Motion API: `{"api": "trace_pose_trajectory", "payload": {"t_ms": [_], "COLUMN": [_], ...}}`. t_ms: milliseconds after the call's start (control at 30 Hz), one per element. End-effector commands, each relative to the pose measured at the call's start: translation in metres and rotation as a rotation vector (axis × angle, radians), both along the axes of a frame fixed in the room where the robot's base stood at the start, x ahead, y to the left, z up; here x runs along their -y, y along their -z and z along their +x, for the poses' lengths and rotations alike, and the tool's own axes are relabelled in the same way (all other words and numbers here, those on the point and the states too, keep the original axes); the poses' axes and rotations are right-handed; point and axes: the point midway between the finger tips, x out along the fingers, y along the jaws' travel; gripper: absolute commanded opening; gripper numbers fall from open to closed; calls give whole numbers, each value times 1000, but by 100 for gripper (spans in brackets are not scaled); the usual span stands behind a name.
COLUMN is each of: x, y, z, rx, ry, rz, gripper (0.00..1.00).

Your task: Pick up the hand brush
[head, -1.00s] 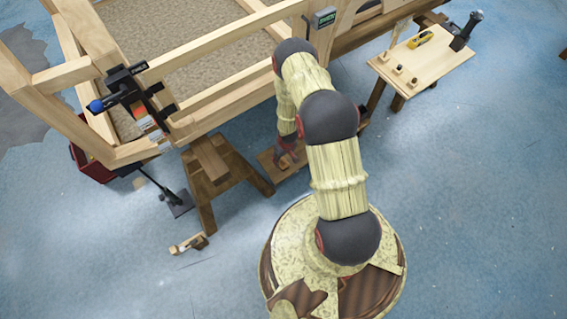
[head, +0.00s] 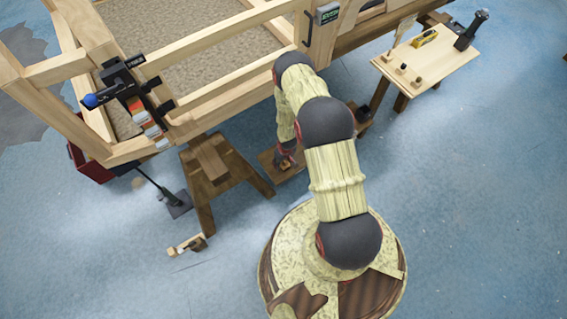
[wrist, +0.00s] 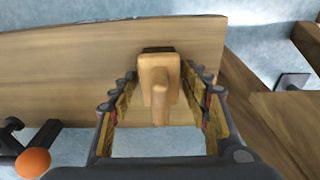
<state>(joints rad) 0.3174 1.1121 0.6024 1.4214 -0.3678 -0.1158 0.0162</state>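A tan wooden piece with a rounded handle, which looks like the hand brush (wrist: 158,72), sits on a wooden board (wrist: 60,65) in the wrist view. A dark edge shows at its far end; bristles cannot be made out. My gripper (wrist: 160,90) is open, with one finger on each side of the brush. A gap shows between the brush and each finger. In the head view my gripper (head: 287,158) is low over a small board (head: 268,160) beside the sawhorse, and the arm hides most of that spot.
A wooden sawhorse (head: 212,160) stands just left of the gripper under the large wooden frame (head: 205,45). A side table (head: 440,68) with tools is at upper right. A black bar with an orange ball (wrist: 33,162) is at lower left in the wrist view. Floor is open at right.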

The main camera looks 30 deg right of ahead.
Motion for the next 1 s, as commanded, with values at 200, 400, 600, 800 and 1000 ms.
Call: {"api": "trace_pose_trajectory", "payload": {"t_ms": [200,400,600,800,1000], "x": [0,0,0,0,0], "y": [0,0,0,0,-4], "z": [0,0,0,0,0], "rx": [0,0,0,0,0], "ry": [0,0,0,0,0], "rz": [0,0,0,0,0], "gripper": [33,22,10,2,2]}}
